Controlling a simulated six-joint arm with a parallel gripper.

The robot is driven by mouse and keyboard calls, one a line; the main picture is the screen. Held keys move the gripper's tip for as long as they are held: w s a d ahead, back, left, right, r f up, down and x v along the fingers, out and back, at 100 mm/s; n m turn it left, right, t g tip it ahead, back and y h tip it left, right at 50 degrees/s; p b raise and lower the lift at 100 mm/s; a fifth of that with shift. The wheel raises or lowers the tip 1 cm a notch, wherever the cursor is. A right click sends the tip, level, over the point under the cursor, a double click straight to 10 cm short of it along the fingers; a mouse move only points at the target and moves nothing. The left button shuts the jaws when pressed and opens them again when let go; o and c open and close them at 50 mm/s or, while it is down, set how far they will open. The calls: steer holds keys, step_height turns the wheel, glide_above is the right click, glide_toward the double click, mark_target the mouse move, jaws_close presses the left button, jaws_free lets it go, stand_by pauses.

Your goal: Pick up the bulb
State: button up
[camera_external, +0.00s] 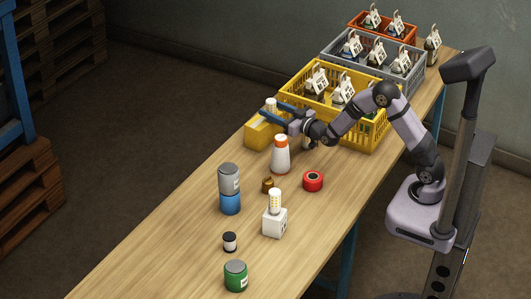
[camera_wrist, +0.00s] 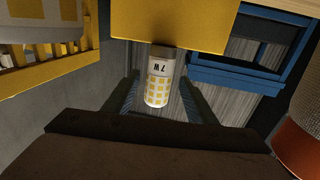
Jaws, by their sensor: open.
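The bulb (camera_external: 270,104), pale with rows of yellow squares, stands upright on a yellow block (camera_external: 258,135) near the yellow crate. In the wrist view the bulb (camera_wrist: 157,87), marked "7W", juts from the yellow block (camera_wrist: 172,22) and appears inverted. My gripper (camera_external: 279,122) reaches in from the right with its fingers spread. In the wrist view the fingers of my gripper (camera_wrist: 158,98) lie on either side of the bulb, with a gap visible on each side. A second, similar bulb (camera_external: 275,201) stands on a white block (camera_external: 275,223) nearer the front.
An orange-and-white bottle (camera_external: 280,158) stands close in front of my gripper. A yellow crate (camera_external: 357,134) with bottles is behind it; grey and orange crates stand beyond. A red ring-shaped item (camera_external: 313,181) and several cans are nearby.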

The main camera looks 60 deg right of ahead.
steer(key=shift+w+d+p, duration=0.2)
steer(key=shift+w+p, duration=0.05)
steer(key=shift+w, duration=0.6)
steer(key=shift+w+d+p, duration=0.15)
steer(key=shift+w+p, duration=0.05)
steer(key=shift+w, duration=0.6)
steer(key=shift+w+d+p, duration=0.2)
steer(key=shift+w+p, duration=0.05)
steer(key=shift+w, duration=0.6)
steer(key=shift+c, duration=0.2)
steer(key=c, duration=1.2)
steer(key=shift+r, duration=0.1)
step_height(320, 180, up, 10)
step_height(320, 180, down, 6)
steer(key=w+b, duration=0.2)
steer(key=w, duration=0.1)
